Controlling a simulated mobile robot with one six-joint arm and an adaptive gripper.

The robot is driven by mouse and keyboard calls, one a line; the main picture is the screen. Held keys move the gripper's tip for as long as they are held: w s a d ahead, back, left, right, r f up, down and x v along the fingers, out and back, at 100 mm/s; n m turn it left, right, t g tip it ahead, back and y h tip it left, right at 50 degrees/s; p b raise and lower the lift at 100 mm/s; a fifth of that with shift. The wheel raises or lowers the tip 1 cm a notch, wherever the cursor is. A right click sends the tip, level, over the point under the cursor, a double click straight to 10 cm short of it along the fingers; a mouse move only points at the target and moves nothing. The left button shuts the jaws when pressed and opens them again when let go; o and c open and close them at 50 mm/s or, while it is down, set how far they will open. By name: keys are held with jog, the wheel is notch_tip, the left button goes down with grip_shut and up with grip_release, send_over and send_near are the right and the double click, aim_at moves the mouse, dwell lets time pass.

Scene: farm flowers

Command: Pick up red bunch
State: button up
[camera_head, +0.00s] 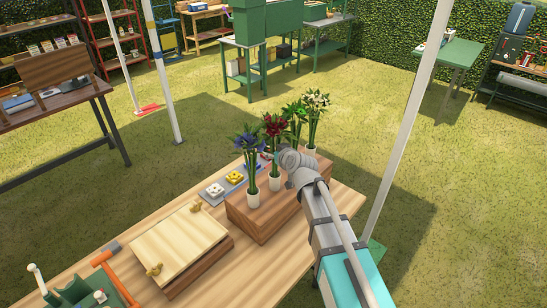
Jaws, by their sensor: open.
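The red bunch (274,126) stands upright in a small white vase (275,183) on a brown wooden box (262,218) on the table. A blue-purple bunch (248,141) in its own vase is just left of it. A green-and-pale bunch (295,113) and a white bunch (315,100) stand behind it to the right. My gripper (268,156) is at the end of my arm, beside the red bunch's stems in the picture. It is open, and its fingers are mostly hidden by the wrist and leaves. I cannot tell whether it touches the stems.
On the wooden table (110,268) lie a pale-lidded box (180,243), a grey tray (221,190) with yellow and white pieces, and a green toolbox (88,293) with orange-handled tools. A white pole (408,120) rises right of my arm. Grass lies open beyond the table.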

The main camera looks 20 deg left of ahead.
aim_at(279, 128)
grip_shut()
dwell(0.4)
jog(key=shift+r, duration=0.1)
notch_tip(279, 128, up, 10)
jog(key=p, duration=1)
dwell(0.8)
